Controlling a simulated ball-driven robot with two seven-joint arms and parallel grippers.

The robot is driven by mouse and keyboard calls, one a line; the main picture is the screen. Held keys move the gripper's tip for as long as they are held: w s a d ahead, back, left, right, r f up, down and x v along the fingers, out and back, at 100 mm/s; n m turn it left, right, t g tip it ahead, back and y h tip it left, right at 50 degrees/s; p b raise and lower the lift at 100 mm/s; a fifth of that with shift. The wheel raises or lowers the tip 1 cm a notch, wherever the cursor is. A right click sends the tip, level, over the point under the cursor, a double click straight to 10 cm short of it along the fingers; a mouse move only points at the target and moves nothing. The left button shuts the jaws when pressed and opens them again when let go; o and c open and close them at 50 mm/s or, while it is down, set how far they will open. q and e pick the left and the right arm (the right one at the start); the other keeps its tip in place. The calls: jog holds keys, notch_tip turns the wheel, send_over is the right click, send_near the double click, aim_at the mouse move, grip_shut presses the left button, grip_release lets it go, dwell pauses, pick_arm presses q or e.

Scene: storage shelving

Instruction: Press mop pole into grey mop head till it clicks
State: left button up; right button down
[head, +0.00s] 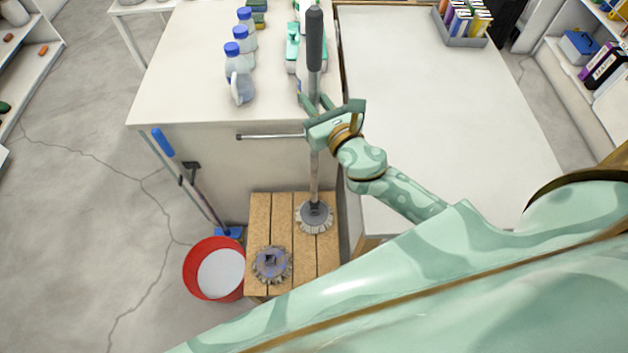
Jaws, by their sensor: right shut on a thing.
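My right gripper (317,108) is shut on the mop pole (314,170). The pole has a dark grip (314,38) at its top and stands nearly upright in the view. Its lower end meets the middle of a round grey mop head (314,217) with a pale fringe, on a slatted wooden stand (302,263). I cannot tell whether the pole is seated in the socket or only over it. A second round mop head (271,265), bluish grey with a dark square socket, lies nearer on the same stand, apart from the pole. My left gripper is not in view.
A red bucket (211,243) stands left of the stand. A blue-handled broom (189,178) leans by the white table (185,75). Several blue-capped bottles (238,80) stand on that table. A horizontal metal bar (270,136) lies near my gripper. The right-hand tabletop (430,100) is largely clear.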

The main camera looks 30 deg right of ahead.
jog(key=shift+f+b, duration=0.55)
jog(key=shift+f, duration=0.65)
dwell(2.8)
jog(key=c, duration=1.2)
grip_release()
jog(key=s+b, duration=0.3)
jog(key=s, duration=1.3)
jog(key=shift+s+d, duration=0.2)
